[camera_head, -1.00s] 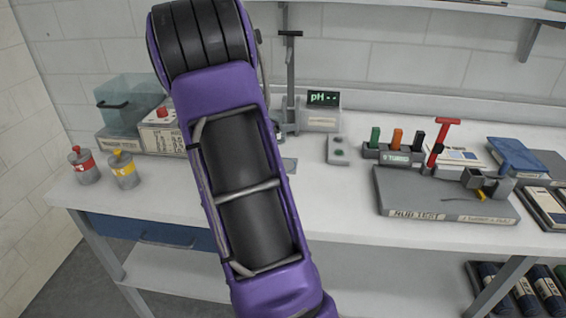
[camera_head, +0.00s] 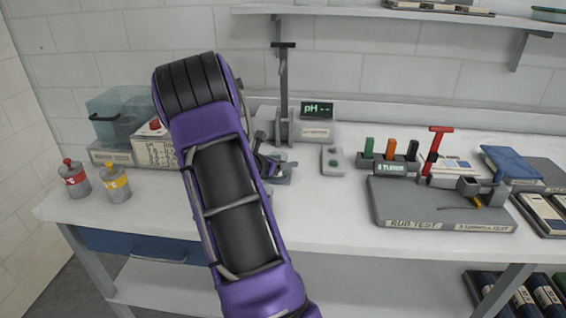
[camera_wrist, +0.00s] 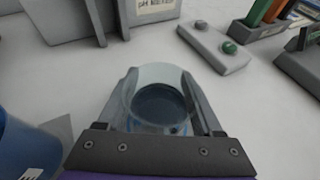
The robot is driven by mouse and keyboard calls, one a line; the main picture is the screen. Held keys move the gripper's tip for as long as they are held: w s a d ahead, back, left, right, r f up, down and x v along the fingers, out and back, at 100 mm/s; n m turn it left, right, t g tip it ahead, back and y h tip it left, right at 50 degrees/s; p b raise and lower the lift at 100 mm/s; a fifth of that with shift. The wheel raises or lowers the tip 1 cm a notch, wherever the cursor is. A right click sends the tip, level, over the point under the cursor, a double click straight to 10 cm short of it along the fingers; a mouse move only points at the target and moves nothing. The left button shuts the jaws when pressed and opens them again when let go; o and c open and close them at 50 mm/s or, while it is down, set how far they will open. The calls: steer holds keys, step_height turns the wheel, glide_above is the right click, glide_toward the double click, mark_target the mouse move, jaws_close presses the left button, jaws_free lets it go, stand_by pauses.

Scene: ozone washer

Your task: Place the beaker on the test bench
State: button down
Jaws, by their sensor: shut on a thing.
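A clear beaker (camera_wrist: 158,103) with a dark interior is between the two fingers of my gripper (camera_wrist: 161,88) in the wrist view. My gripper is shut on it. In the head view my gripper (camera_head: 272,167) shows partly beside my purple arm, over the bench top in front of the pH stand; the beaker is hard to make out there. The white bench (camera_head: 320,215) runs across the head view. The pH stand (camera_head: 285,125) has a tall upright and a display reading "pH --". I cannot tell whether the beaker touches the bench.
A button box (camera_head: 334,159) stands right of my gripper; it also shows in the wrist view (camera_wrist: 215,47). A rack of coloured pegs (camera_head: 390,157) and the grey rub test plate (camera_head: 440,210) are farther right.

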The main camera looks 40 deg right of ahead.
steer(key=shift+r, duration=0.1)
steer(key=shift+f, duration=0.2)
steer(key=shift+c, duration=0.2)
jaws_free()
steer(key=shift+r, duration=0.15)
steer(key=shift+r, duration=0.2)
steer(key=v, duration=1.2)
steer(key=shift+f+p, duration=0.2)
steer(key=shift+p, duration=0.2)
